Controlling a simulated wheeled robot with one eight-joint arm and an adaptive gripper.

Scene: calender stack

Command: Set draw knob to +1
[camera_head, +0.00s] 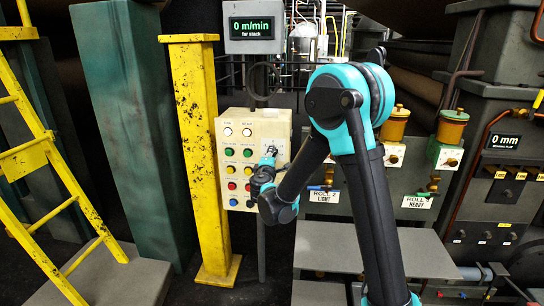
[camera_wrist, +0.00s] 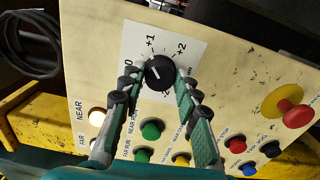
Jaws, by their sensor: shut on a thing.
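The black draw knob (camera_wrist: 159,69) sits on a white plate of the cream control panel (camera_wrist: 95,35) in the wrist view. Marks 0, +1 and +2 are printed around it. A pale line on the knob's face seems to point to the lower left, toward no mark I can read. My gripper (camera_wrist: 161,76) has one finger on each side of the knob and is shut on it. In the head view my gripper (camera_head: 270,155) is at the front of the panel (camera_head: 253,120), and the knob is mostly hidden.
Several coloured push buttons, including a green one (camera_wrist: 151,130), lie beneath my fingers. A red mushroom button (camera_wrist: 293,112) is at the panel's right. A yellow post (camera_head: 197,150) stands left of the panel. A display (camera_head: 252,27) above reads 0 m/min.

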